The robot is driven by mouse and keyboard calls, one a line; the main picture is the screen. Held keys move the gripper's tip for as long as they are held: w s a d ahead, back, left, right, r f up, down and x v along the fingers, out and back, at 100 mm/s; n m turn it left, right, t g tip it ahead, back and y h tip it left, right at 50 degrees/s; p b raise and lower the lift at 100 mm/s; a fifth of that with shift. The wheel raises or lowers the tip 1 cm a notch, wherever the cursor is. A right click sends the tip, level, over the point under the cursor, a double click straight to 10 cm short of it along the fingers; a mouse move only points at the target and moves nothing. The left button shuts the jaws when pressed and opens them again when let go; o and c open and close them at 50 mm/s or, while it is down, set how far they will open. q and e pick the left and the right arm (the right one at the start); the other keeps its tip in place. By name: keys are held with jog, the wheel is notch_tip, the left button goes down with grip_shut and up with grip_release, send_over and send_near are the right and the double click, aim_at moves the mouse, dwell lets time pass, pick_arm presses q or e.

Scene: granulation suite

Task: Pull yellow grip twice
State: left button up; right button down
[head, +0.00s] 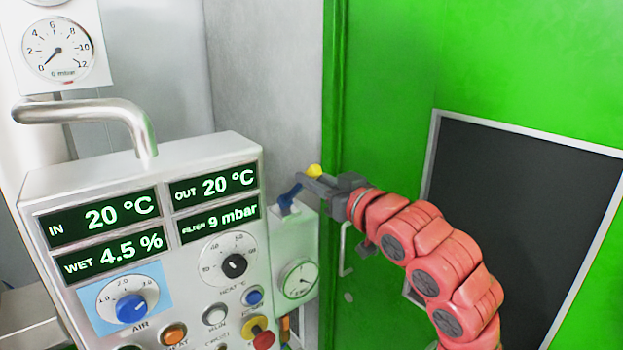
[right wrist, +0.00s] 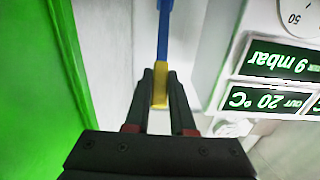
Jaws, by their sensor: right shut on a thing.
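The yellow grip (head: 314,170) is at the end of a blue lever (head: 290,195) that rises from a pale box (head: 295,235) on the right side of the control panel. My right gripper (head: 318,180) reaches in from the right and is at the grip. In the right wrist view the yellow grip (right wrist: 160,90) sits between the two dark fingers of my right gripper (right wrist: 159,85), which are shut on it. The blue lever (right wrist: 165,30) runs on beyond the fingertips. My left gripper is not in view.
The control panel (head: 150,170) with lit displays, knobs and buttons fills the lower left. A round gauge (head: 299,280) sits below the lever. A green door (head: 385,100) with a dark window (head: 520,210) stands behind my right arm. A bent metal pipe (head: 90,108) is above the panel.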

jog(key=shift+s+d+f+b, duration=0.25)
jog(key=shift+s+f+b, duration=0.05)
jog(key=shift+f, duration=0.2)
jog(key=shift+s+d+f+b, duration=0.2)
jog(key=shift+s+f+b, duration=0.1)
jog(key=shift+f, duration=0.2)
jog(key=shift+s+d+f+b, duration=0.15)
jog(key=shift+s+f+b, duration=0.1)
jog(key=shift+f+b, duration=0.3)
jog(key=shift+s+d+f+b, duration=0.2)
jog(key=shift+f+b, duration=0.1)
jog(key=shift+f, duration=0.35)
jog(key=shift+c, duration=2)
grip_release()
jog(key=shift+r, duration=0.1)
jog(key=shift+s, duration=0.1)
